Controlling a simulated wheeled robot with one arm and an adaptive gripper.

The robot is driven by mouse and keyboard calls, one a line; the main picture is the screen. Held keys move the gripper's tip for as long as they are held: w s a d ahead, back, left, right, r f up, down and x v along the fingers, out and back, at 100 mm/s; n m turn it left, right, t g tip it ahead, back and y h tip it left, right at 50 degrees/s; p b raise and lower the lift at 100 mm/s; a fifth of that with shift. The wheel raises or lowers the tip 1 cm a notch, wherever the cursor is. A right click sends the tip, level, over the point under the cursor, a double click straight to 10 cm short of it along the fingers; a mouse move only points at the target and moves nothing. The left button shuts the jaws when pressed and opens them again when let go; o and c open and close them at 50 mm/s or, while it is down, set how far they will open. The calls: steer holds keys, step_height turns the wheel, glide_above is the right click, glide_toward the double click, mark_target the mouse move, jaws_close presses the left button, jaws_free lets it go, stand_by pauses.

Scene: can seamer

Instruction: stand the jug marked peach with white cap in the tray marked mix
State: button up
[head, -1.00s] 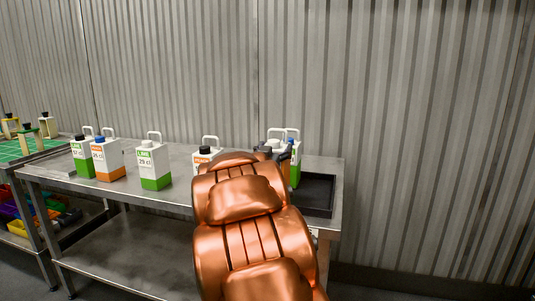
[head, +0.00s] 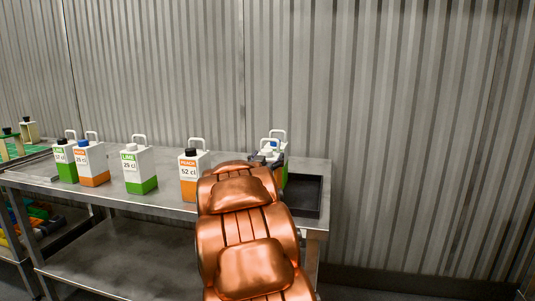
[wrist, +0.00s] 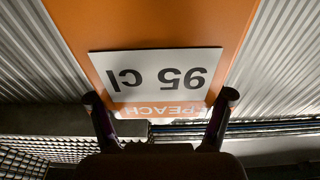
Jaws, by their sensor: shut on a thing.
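My gripper (wrist: 163,98) is shut on a jug (wrist: 150,22), with a finger on each side in the wrist view. The jug's orange face fills the upper middle there, with an upside-down white label reading PEACH and 95 cl. Its cap is out of that view. In the head view my copper arm hides most of the gripper and whatever it holds. White handles and part of a green-based jug show beyond the arm; I cannot tell which belongs to the held jug. A black tray (head: 306,202) lies at the table's right end, partly behind my arm; no marking on it is readable.
A peach 52 cl jug with a black cap (head: 188,178) stands left of my arm. Farther left stand a lime 25 cl jug (head: 140,170), a blue-capped orange-based jug (head: 92,165) and a black-capped lime jug (head: 64,164). A corrugated wall (head: 420,120) rises behind the table.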

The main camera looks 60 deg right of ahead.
steer(key=shift+r, duration=0.1)
steer(key=o, duration=1.7)
steer(key=shift+o, duration=0.2)
steer(key=shift+s+a, duration=0.15)
steer(key=shift+a, duration=0.3)
steer(key=v, duration=1.1)
